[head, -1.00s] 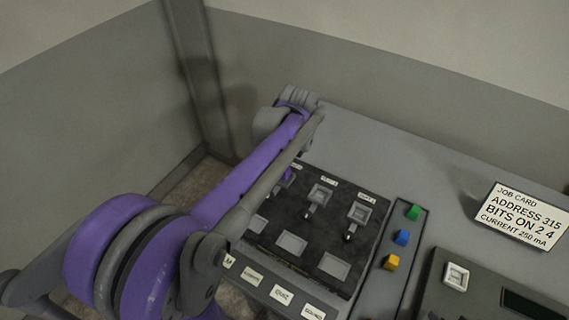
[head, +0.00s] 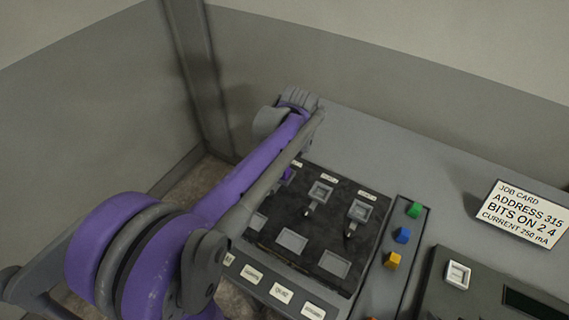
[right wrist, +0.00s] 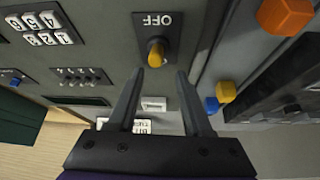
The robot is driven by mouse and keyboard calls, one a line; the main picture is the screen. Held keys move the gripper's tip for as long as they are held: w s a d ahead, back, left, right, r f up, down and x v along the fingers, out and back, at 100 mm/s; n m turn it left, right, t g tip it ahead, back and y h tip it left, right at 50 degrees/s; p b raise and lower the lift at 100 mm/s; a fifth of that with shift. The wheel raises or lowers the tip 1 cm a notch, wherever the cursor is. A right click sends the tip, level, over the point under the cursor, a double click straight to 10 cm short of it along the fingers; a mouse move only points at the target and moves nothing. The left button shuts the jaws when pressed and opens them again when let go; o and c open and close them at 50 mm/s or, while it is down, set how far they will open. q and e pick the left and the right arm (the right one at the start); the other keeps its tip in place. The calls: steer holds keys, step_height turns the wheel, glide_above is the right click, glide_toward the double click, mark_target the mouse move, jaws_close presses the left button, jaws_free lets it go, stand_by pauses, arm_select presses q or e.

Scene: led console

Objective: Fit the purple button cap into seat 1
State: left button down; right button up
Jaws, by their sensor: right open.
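A small purple piece, likely the purple button cap (head: 287,174), shows at the top left of the dark seat panel (head: 262,246), beside my left arm. The arm hides most of it, so I cannot tell whether it is seated or held. Square grey seats, such as one in the upper row (head: 320,192), are on the panel; their labels are too small to read. My left arm crosses the head view, and its gripper is hidden behind it. My right gripper (right wrist: 158,84) is open and empty, facing a yellow-orange toggle (right wrist: 156,52) marked OFF.
Right of the panel, a strip holds green (head: 414,210), blue (head: 402,236) and yellow (head: 392,261) caps. An orange cap (right wrist: 285,15) shows in the right wrist view. A job card (head: 519,215) stands at the right. The back surface (head: 400,160) is clear.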

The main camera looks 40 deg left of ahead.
arm_select(q)
steer(key=shift+f, duration=0.2)
arm_select(e)
steer(key=shift+f, duration=0.2)
arm_select(q)
steer(key=shift+c, duration=2.3)
jaws_free()
steer(key=shift+r, duration=0.1)
arm_select(e)
steer(key=shift+w+r, duration=0.1)
steer(key=shift+r, duration=0.3)
arm_select(q)
step_height(320, 180, up, 10)
steer(key=d, duration=0.1)
steer(key=shift+d+r, duration=0.25)
steer(key=shift+d, duration=0.05)
steer(key=shift+w, duration=0.1)
